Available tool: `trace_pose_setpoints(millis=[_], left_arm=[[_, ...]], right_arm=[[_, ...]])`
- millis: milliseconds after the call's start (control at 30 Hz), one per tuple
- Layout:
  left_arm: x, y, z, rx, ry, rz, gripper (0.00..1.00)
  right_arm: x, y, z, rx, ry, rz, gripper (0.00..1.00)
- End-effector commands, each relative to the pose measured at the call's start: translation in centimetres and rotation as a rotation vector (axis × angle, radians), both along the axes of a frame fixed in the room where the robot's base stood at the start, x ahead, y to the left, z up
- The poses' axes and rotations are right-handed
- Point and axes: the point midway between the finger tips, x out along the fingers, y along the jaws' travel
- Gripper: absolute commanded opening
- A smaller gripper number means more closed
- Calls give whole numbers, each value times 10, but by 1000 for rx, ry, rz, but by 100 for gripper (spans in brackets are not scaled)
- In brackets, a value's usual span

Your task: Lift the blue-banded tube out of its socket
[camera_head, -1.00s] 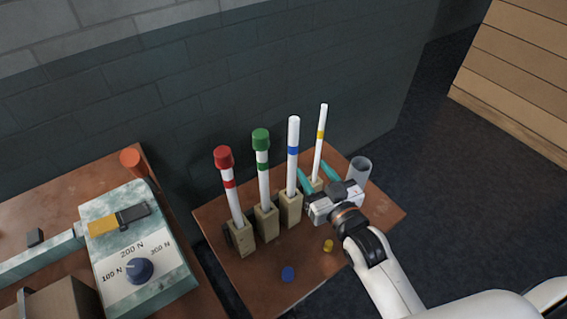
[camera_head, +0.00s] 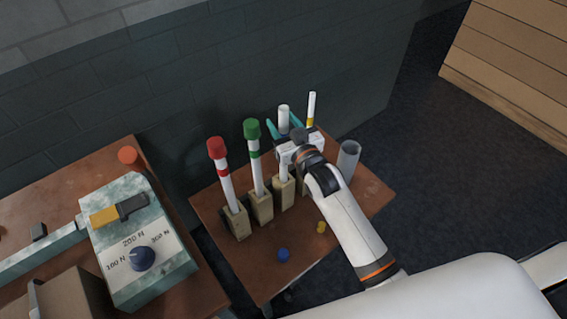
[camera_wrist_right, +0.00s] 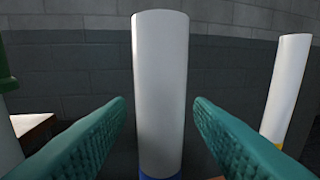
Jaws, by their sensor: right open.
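The blue-banded tube (camera_head: 283,112) is white and stands upright in its wooden socket block (camera_head: 284,196); my right gripper hides its middle in the head view. In the right wrist view the tube (camera_wrist_right: 160,85) rises between the two teal fingers, with its blue band (camera_wrist_right: 160,176) at the bottom edge. My right gripper (camera_head: 285,126) is open, with a finger on each side of the tube and visible gaps between them in the wrist view. My left gripper is not in view.
The yellow-banded tube (camera_head: 311,105) stands close on the right. Green-capped (camera_head: 254,150) and red-capped (camera_head: 220,165) tubes stand on the left. A grey cup (camera_head: 348,158) is at the right; blue (camera_head: 283,255) and yellow (camera_head: 321,227) caps lie in front.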

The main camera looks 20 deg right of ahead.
Motion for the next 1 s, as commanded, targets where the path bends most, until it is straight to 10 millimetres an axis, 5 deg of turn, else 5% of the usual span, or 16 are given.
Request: trace_pose_setpoints(millis=[233, 533, 1000], left_arm=[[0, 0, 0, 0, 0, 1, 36], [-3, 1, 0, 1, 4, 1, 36], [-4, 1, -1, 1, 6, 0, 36]], right_arm=[[2, 0, 0, 0, 0, 1, 46], [1, 0, 0, 0, 0, 0, 0], [2, 0, 9, 0, -2, 0, 0]])
